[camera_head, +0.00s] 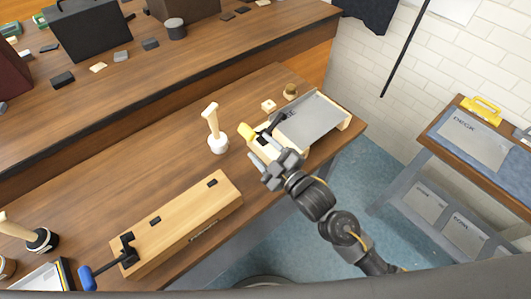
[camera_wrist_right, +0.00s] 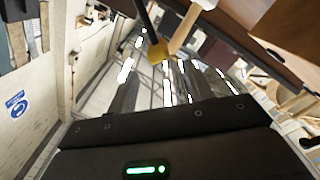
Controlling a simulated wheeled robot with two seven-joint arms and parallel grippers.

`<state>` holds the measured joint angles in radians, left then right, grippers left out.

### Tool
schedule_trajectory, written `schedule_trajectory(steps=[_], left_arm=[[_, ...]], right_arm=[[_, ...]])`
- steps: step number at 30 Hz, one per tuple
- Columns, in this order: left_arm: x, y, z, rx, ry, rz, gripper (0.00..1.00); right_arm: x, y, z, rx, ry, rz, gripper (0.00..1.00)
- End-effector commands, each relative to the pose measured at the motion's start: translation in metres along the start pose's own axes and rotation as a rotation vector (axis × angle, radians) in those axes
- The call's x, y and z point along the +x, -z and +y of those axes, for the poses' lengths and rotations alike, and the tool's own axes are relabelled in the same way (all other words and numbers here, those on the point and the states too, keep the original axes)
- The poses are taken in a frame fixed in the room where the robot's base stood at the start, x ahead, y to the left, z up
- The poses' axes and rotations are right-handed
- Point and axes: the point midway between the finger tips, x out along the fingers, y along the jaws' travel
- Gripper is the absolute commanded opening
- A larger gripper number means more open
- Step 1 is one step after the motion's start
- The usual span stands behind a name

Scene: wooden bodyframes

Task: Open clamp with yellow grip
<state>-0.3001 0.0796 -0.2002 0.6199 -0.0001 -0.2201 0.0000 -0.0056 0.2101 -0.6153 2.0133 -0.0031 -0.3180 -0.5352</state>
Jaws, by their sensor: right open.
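The clamp with the yellow grip (camera_head: 246,131) is at the near left corner of the wooden frame with a grey panel (camera_head: 314,121). Its dark bar runs from the grip toward the frame. My right gripper (camera_head: 262,163) is open, just below and in front of this clamp in the head view. In the right wrist view the rounded end of the yellow grip (camera_wrist_right: 158,53) shows ahead of my fingers, near their tips. Nothing appears held; whether a finger touches the grip I cannot tell. My left gripper is in neither view.
A long wooden box (camera_head: 185,222) with a blue-handled clamp (camera_head: 88,278) lies to the left on the bench. A wooden-handled tool in a white base (camera_head: 217,142) stands close left of the yellow grip. A side table (camera_head: 480,140) is at right. The bench between is clear.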

Motion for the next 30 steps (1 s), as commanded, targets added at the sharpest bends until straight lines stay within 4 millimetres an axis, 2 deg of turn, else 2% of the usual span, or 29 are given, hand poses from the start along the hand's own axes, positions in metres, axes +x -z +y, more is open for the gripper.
schedule_trajectory(steps=[4,12,17,20,21,25,30], left_arm=[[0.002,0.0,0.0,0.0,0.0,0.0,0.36],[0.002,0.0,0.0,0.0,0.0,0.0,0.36],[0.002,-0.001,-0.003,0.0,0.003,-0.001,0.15],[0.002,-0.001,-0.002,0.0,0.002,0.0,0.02],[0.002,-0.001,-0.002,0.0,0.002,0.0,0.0],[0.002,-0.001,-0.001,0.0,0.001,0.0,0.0],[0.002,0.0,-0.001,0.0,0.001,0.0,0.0]], right_arm=[[-0.01,0.0,0.0,0.0,0.0,0.0,0.51],[-0.011,0.0,0.0,0.0,0.0,0.0,0.51],[-0.018,-0.01,-0.001,0.039,0.01,-0.056,0.51],[-0.041,-0.035,-0.006,0.144,0.033,-0.204,0.51],[-0.055,-0.049,-0.009,0.201,0.045,-0.286,0.51],[-0.109,-0.087,-0.019,0.379,0.068,-0.547,0.51],[-0.173,-0.116,-0.033,0.552,0.075,-0.812,0.51]])
